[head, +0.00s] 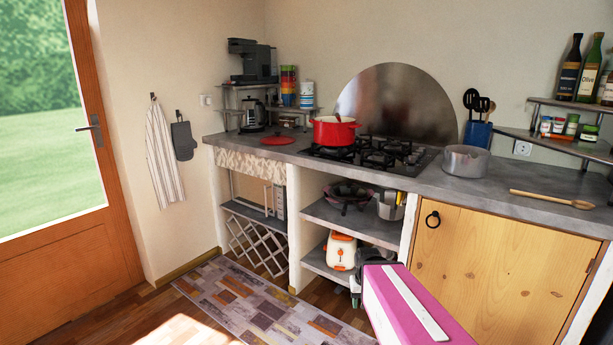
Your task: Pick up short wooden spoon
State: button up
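A wooden spoon (545,198) lies flat on the grey counter at the right, its bowl end pointing right. The tip of another wooden handle (338,117) sticks up from the red pot (334,132) on the hob; the rest of it is hidden in the pot. I cannot tell which of the two is the short one by comparison. My gripper (355,289) shows small and dark at the end of my pink arm, low in front of the open shelves, below counter height and far left of the counter spoon. Its fingers are not clear enough to tell open from shut.
A metal pot (466,161) and a blue utensil holder (478,133) stand left of the counter spoon. A raised shelf (560,144) with jars and bottles is above and behind it. The counter (470,189) around the spoon is clear. A wooden cupboard door (495,270) is below.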

aim_at(581, 205)
jog(key=z, duration=1.6)
